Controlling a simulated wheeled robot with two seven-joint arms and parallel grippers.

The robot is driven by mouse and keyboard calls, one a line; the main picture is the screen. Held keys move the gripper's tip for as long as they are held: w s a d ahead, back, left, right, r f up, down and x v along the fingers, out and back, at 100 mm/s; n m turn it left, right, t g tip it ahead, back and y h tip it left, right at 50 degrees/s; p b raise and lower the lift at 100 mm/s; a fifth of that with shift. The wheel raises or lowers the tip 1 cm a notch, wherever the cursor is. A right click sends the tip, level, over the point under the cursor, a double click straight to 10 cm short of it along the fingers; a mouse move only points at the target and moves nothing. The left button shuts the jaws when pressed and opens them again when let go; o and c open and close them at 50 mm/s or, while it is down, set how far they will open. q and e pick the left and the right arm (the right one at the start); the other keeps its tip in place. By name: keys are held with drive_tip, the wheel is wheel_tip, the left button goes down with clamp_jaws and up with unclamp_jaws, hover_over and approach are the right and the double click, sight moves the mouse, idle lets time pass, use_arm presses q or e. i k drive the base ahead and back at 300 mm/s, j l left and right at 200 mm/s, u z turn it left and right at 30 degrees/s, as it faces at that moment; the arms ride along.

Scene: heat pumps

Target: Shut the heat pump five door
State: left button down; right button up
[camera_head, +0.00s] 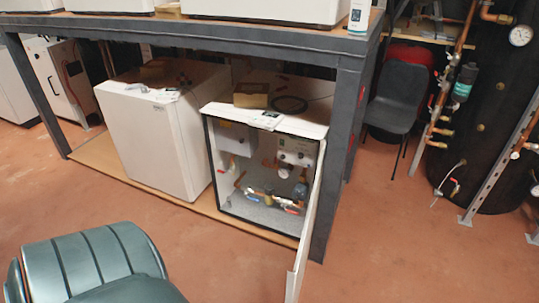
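An open white heat pump cabinet (302,128) stands on the low wooden shelf under the dark-framed bench. Its inside shows pipes, valves, gauges and grey boxes. Its white door (309,215) is hinged at the cabinet's right side and swung wide open toward the camera. I see the door nearly edge-on, and it reaches down to the bottom of the picture. I cannot read a number on the cabinet. Neither of my grippers is in view.
A closed white unit (150,145) stands left of the open cabinet. A dark bench post (340,160) rises just behind the door. A green ribbed seat (88,262) is at the bottom left. A dark chair (397,97) stands at the right. Red floor (420,250) is clear right of the door.

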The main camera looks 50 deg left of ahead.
sight(294, 278)
drive_tip(key=i+l+u, duration=0.1)
drive_tip(key=u, duration=0.4)
drive_tip(key=i+l+u, duration=0.15)
drive_tip(key=u, duration=0.35)
drive_tip(key=i+l+u, duration=0.25)
drive_tip(key=u, duration=0.25)
drive_tip(key=i+l+u, duration=0.1)
drive_tip(key=l+u, duration=0.15)
drive_tip(key=k+l+z, duration=0.1)
drive_tip(key=k, duration=0.15)
